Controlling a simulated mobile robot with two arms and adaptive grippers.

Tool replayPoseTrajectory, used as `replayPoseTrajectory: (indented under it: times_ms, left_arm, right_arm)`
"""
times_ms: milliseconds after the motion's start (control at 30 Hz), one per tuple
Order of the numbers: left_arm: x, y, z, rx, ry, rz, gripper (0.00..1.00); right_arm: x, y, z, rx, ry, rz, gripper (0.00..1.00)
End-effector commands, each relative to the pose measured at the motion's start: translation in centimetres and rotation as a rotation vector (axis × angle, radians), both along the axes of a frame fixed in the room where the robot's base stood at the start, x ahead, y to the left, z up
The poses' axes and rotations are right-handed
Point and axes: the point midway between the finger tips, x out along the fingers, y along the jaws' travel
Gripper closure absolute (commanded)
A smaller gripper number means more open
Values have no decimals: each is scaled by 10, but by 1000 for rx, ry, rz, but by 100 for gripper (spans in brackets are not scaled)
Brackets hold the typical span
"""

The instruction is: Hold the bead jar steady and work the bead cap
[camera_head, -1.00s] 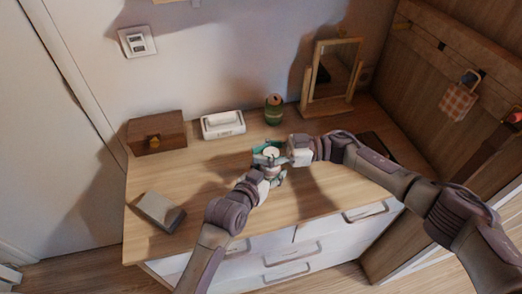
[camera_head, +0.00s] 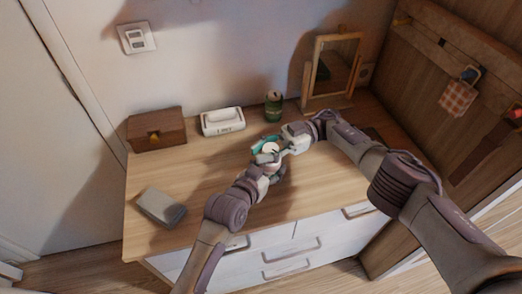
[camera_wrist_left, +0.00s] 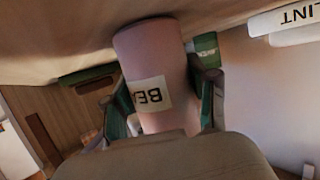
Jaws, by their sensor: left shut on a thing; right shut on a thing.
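The bead jar (camera_wrist_left: 152,75) is a pinkish cylinder with a white label reading "BE", upside down in the left wrist view. My left gripper (camera_head: 270,166) is shut around it, with green pads on both sides of the jar (camera_wrist_left: 165,105) in the left wrist view. In the head view the jar's body is mostly hidden by the grippers. The round white bead cap (camera_head: 270,148) shows at the jar's top. My right gripper (camera_head: 274,147), with teal fingers, is shut on the cap from the right.
A wooden box (camera_head: 156,130), a white lint box (camera_head: 222,121), a green can (camera_head: 273,106) and a framed mirror (camera_head: 333,70) stand along the back of the dresser top (camera_head: 180,180). A grey block (camera_head: 160,207) lies at front left. The left middle is clear.

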Motion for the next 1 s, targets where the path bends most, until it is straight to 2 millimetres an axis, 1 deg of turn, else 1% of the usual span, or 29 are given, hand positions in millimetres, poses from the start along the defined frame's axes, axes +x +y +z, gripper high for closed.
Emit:
replayPoseTrajectory:
  times_ms: [33, 267, 300, 367, 400, 767, 867, 1000]
  left_arm:
    - [0, 2, -1, 2, -1, 3, 82]
    - [0, 3, -1, 2, -1, 5, 82]
    - [0, 3, -1, 2, 0, 5, 82]
    - [0, 3, -1, 3, 0, 3, 82]
    - [0, 2, -1, 3, 0, 3, 82]
    - [0, 1, -1, 1, 2, 1, 82]
    - [0, 0, -1, 1, 3, 0, 82]
    - [0, 0, -1, 1, 3, 0, 82]
  right_arm:
    - [2, -5, -4, -14, 1, -12, 100]
    - [2, -6, -4, -15, 2, -12, 100]
    - [2, -6, -4, -15, 2, -12, 61]
    - [2, -5, -4, -14, 2, -11, 51]
    - [2, -5, -4, -13, 2, -9, 49]
    - [1, -2, 1, -5, 1, -4, 49]
    - [2, -2, 7, -4, -1, -4, 49]
    - [1, -3, 23, -3, -2, -3, 49]
